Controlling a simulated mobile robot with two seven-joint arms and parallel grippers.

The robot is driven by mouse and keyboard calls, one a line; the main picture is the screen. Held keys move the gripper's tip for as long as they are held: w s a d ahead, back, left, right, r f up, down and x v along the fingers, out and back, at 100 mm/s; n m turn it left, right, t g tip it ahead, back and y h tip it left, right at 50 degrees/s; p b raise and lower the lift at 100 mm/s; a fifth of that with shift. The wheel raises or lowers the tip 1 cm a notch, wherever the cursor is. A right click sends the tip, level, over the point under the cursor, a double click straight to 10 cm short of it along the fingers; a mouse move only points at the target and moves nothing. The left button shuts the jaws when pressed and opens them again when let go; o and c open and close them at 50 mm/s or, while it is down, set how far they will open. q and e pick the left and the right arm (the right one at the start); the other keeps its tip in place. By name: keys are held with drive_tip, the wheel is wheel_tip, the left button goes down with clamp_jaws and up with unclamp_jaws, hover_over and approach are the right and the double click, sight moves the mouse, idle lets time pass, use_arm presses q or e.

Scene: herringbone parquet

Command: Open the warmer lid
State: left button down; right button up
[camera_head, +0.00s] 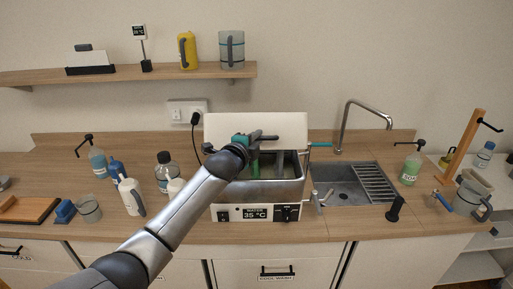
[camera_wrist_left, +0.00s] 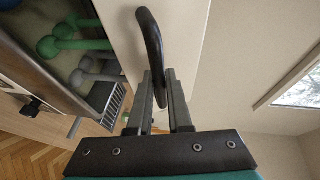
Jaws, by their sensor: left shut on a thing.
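The warmer (camera_head: 260,197) is a metal-grey and white box on the counter, with a display reading 35 °C. Its white lid (camera_head: 275,126) stands raised at the back, close to upright, and the inside shows from above. My left gripper (camera_head: 264,137) is in front of the raised lid. In the left wrist view its fingers (camera_wrist_left: 161,82) are shut on the black lid handle (camera_wrist_left: 149,32), and the white lid (camera_wrist_left: 185,38) lies behind it. Green and grey items (camera_wrist_left: 72,46) show inside the warmer. My right gripper is in neither view.
A sink (camera_head: 345,188) with a tall tap (camera_head: 346,124) lies right of the warmer. Bottles (camera_head: 131,196) and a beaker (camera_head: 89,208) stand to the left. A shelf (camera_head: 130,75) hangs above. A socket with a plug (camera_head: 190,113) is behind the warmer.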

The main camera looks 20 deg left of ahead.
use_arm(q)
drive_tip(key=shift+w+a+r, duration=0.1)
drive_tip(key=shift+w+r, duration=0.3)
drive_tip(key=shift+r, duration=0.25)
drive_tip(key=c, duration=1.1)
unclamp_jaws()
drive_tip(key=shift+f, duration=0.1)
drive_tip(key=shift+s, duration=0.1)
drive_tip(key=shift+v, duration=7.55)
drive_tip(key=shift+b, duration=0.3)
